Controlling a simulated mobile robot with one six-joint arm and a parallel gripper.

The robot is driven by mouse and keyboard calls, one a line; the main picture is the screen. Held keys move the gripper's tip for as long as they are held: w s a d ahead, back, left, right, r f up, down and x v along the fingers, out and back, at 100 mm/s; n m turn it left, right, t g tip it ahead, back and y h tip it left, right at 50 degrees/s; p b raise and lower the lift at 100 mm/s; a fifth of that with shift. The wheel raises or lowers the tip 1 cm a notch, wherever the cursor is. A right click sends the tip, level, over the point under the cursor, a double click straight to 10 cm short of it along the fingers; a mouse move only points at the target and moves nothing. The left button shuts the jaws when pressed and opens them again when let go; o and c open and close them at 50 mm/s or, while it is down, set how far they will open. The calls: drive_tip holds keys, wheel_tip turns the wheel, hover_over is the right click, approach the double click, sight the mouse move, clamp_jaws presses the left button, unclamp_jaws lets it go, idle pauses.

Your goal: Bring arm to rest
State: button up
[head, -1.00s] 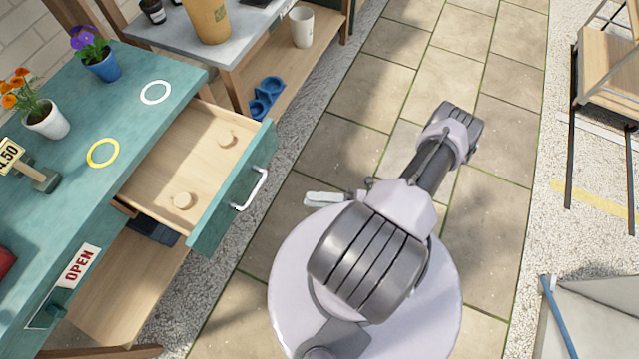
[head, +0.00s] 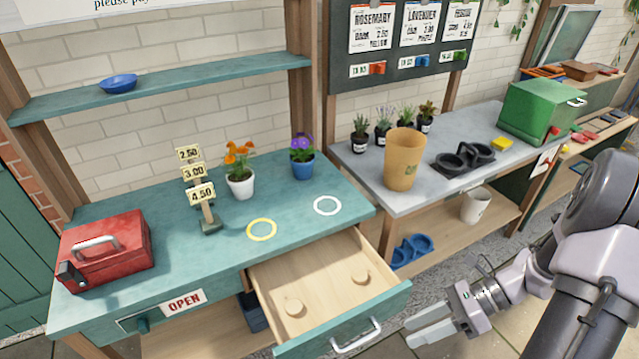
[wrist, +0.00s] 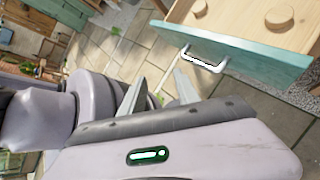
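My gripper (head: 412,330) is at the lower right of the head view, just right of the front of the open drawer (head: 330,254). Its two pale fingers are spread apart with nothing between them, as the wrist view (wrist: 158,82) shows. The drawer's white handle (head: 356,334) is near the fingers but looks apart from them; it also shows in the wrist view (wrist: 203,62). My arm is folded at the right side of the head view.
The teal counter (head: 120,215) holds a red toolbox (head: 104,250), price signs (head: 201,192) and two flower pots. A grey bench (head: 375,178) with a tan pot (head: 404,160) and a green box (head: 535,110) stands behind. The open drawer juts out over the paving.

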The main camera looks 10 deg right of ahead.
drive_tip(key=s+a+r+n+t+h, duration=0.2)
drive_tip(key=a+r+n+h, duration=0.2)
drive_tip(key=a+r+n, duration=0.4)
drive_tip(key=s+a+r+n+t+h, duration=0.2)
drive_tip(key=a+r+n+h, duration=0.3)
drive_tip(key=r+n, duration=0.7)
drive_tip(key=a+t, duration=0.1)
drive_tip(key=a, duration=0.1)
drive_tip(key=shift+s+a+r+n, duration=0.25)
drive_tip(key=shift+a+r+n, duration=0.05)
drive_tip(key=shift+a+r, duration=0.1)
drive_tip(key=shift+a, duration=0.15)
